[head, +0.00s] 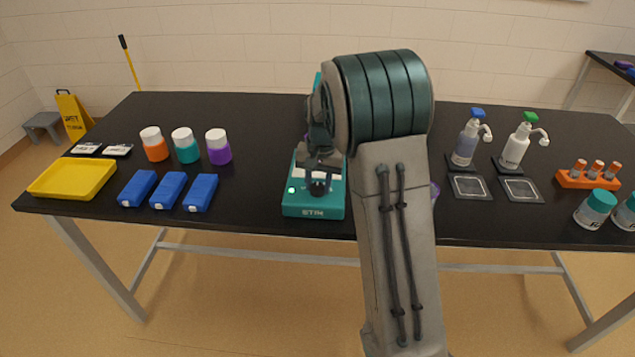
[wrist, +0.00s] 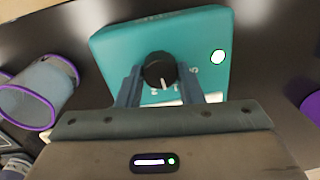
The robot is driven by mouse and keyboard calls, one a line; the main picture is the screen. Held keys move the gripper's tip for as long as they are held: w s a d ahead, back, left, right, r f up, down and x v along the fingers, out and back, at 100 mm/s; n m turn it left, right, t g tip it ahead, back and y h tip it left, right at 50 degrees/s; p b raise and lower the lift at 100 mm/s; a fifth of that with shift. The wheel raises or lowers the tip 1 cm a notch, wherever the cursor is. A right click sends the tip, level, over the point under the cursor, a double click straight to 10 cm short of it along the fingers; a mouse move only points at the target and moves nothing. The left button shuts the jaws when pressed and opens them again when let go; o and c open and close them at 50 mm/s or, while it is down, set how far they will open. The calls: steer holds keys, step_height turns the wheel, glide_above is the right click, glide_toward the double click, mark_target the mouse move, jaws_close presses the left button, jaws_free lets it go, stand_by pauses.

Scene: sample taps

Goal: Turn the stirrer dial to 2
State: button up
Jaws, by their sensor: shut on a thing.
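The teal stirrer (head: 313,210) stands near the front edge of the black table, in the middle of the head view, with a lit round light at its left. Its black dial (head: 318,187) is on the front part. In the wrist view the stirrer (wrist: 205,35) lies under my gripper, and the dial (wrist: 158,70) shows a white pointer mark. My gripper (wrist: 160,82) is shut on the dial, one finger on each side. Some of the printed scale is hidden by the fingers, and I cannot read which number the pointer faces.
Blue boxes (head: 168,190), capped bottles (head: 186,146) and a yellow tray (head: 73,179) stand to the left. Two pump bottles (head: 466,145) and an orange rack (head: 588,179) stand to the right. A purple-rimmed mesh cup (wrist: 45,85) is close by in the wrist view.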

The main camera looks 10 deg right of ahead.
mark_target(320, 187)
steer(key=m, duration=0.5)
steer(key=shift+r, duration=0.1)
steer(key=shift+m, duration=0.3)
stand_by(0.4)
steer(key=o, duration=1)
steer(key=shift+c, duration=0.2)
step_height(320, 187, up, 14)
steer(key=shift+s+d, duration=0.2)
steer(key=shift+s, duration=0.1)
